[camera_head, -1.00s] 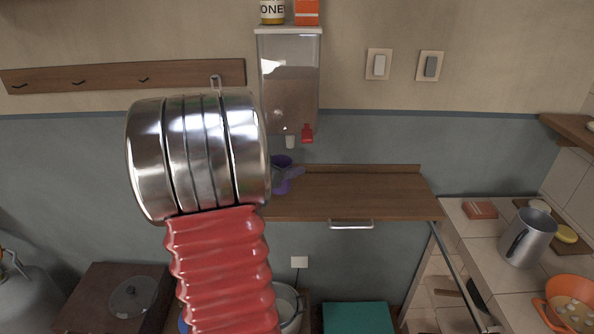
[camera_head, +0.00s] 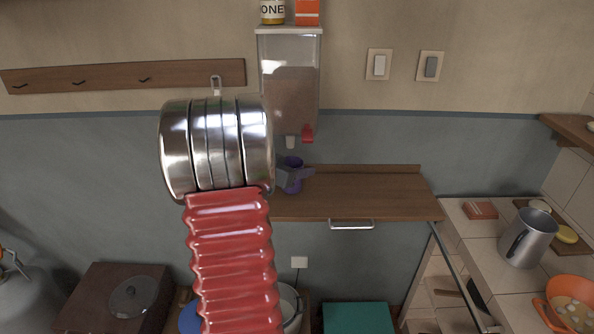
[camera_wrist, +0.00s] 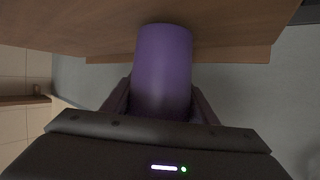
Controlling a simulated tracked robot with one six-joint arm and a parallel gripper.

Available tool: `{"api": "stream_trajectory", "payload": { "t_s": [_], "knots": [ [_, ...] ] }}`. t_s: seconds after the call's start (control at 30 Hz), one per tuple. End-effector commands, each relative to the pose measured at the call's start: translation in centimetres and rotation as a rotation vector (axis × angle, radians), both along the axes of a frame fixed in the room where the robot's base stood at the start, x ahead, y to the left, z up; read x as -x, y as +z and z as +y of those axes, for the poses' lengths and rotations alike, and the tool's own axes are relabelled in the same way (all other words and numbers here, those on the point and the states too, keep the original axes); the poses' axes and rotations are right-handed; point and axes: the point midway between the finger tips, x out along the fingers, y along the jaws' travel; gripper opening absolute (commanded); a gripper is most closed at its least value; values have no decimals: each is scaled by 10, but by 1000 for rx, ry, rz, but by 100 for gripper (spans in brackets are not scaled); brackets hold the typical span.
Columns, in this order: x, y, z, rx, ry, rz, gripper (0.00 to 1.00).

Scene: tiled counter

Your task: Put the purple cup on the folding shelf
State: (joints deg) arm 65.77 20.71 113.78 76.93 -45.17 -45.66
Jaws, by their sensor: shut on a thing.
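The purple cup (camera_head: 293,162) is at the left end of the wooden folding shelf (camera_head: 360,192) in the head view. My gripper (camera_head: 303,174) is shut around the cup. My red and silver arm hides part of the gripper and the shelf's left end. In the wrist view the purple cup (camera_wrist: 163,65) sits between my gripper's two dark fingers (camera_wrist: 162,98), with the brown shelf surface (camera_wrist: 90,25) beyond it. I cannot tell whether the cup touches the shelf.
A clear dispenser (camera_head: 290,85) with a red lever hangs just above the cup. The shelf's middle and right are bare. A metal handle (camera_head: 351,224) is on its front.

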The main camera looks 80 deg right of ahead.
Motion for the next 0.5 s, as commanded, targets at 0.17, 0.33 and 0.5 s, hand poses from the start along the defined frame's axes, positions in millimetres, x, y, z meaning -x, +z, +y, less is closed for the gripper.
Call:
{"api": "stream_trajectory", "payload": {
  "t_s": [0.17, 0.33, 0.5],
  "knots": [
    [0, -5, 0, 2, -1, -1, 31],
    [0, -5, 0, 0, 0, -1, 31],
    [0, -7, 0, 0, 0, 0, 56]
  ]
}}
